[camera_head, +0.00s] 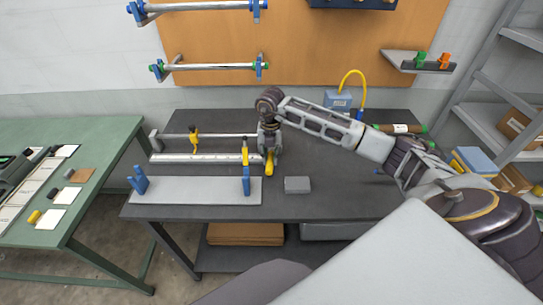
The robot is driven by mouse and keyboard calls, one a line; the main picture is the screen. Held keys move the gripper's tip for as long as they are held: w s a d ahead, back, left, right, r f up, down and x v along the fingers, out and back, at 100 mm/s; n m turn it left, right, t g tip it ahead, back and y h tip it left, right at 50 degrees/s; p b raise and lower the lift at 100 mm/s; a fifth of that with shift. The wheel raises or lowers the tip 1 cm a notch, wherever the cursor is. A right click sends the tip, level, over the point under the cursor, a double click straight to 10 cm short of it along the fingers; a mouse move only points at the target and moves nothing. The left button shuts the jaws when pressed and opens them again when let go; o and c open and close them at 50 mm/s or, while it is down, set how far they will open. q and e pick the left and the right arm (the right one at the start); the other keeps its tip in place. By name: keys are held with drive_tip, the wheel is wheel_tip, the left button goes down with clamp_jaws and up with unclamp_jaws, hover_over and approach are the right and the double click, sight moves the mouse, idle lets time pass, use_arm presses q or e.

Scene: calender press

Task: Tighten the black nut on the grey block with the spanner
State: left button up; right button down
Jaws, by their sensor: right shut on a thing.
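My right gripper (269,151) reaches from the right over the dark table and points down. It is shut on a yellow piece (270,165) that shows below its fingers. I cannot make out whether this piece is the spanner, as the gripper hides its upper part. A small grey block (297,184) sits on the table just right of and nearer than the gripper, apart from it. I cannot make out a black nut on it. My left gripper is not in view.
A light plate (200,191) with blue stands (138,181) lies left of the gripper. Behind it are a white rail (190,158) and yellow clamps (194,137). A blue box (338,100) with a yellow hose stands at the back. The dark table (345,203) is clear right of the block.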

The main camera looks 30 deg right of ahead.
drive_tip(key=shift+s+d+n, duration=0.35)
drive_tip(key=shift+d+n, duration=0.3)
drive_tip(key=shift+n, duration=0.05)
idle(0.3)
drive_tip(key=shift+r, duration=0.25)
drive_tip(key=shift+r+p, duration=1.2)
drive_tip(key=shift+r, duration=1.05)
drive_tip(key=shift+s, duration=0.1)
